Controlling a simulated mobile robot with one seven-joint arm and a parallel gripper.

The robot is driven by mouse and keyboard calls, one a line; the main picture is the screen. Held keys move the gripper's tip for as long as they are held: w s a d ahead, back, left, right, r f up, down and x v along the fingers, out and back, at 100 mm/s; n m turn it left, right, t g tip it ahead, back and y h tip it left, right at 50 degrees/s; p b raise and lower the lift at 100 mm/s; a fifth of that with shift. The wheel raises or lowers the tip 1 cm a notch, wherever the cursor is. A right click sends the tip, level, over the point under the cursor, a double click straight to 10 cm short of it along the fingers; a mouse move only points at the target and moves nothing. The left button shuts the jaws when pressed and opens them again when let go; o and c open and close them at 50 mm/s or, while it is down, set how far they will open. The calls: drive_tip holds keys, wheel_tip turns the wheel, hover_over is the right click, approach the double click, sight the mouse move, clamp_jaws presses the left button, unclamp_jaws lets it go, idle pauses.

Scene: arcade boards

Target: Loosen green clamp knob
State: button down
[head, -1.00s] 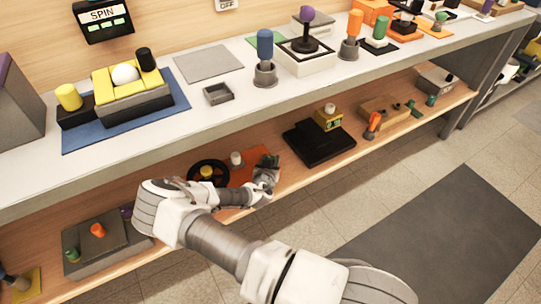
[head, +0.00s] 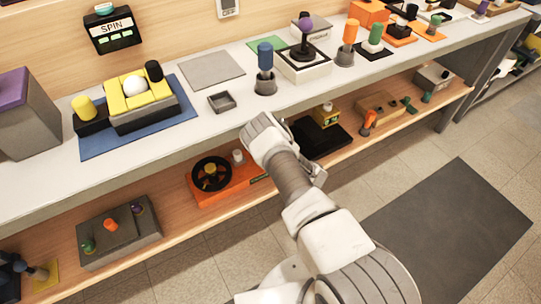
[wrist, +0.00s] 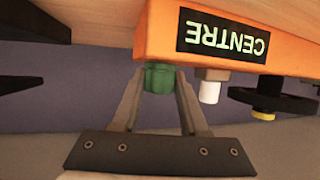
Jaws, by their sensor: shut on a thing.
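The orange board (wrist: 151,35) with a "CENTRE" label (wrist: 222,38) appears upside down in the wrist view. It also shows on the lower shelf in the head view (head: 228,190). The green clamp knob (wrist: 159,82) is at the board's left end in the wrist view. My gripper (wrist: 160,72) has one finger on each side of this knob and is shut on it. In the head view my arm hides the knob and gripper.
A white knob (wrist: 209,91) stands close beside the gripper, with a black wheel (head: 212,174) beyond it. The upper shelf's edge overhangs the board. A black board (head: 320,138) lies to the right, and a grey board (head: 130,238) to the left.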

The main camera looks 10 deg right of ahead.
drive_tip(key=n+g+y+b, duration=0.2)
drive_tip(key=n+g+y, duration=0.1)
drive_tip(key=n, duration=0.1)
drive_tip(key=shift+w+f+y, duration=0.1)
drive_tip(key=shift+f+y, duration=0.05)
drive_tip(key=shift+y, duration=0.15)
drive_tip(key=shift+n+g+y+b, duration=0.5)
drive_tip(key=shift+n+g+b, duration=0.35)
drive_tip(key=shift+g, duration=0.25)
drive_tip(key=shift+n, duration=0.25)
drive_tip(key=shift+c, duration=2.1)
unclamp_jaws()
drive_tip(key=p+v, duration=0.4)
drive_tip(key=v, duration=1.3)
drive_tip(key=shift+d, duration=0.2)
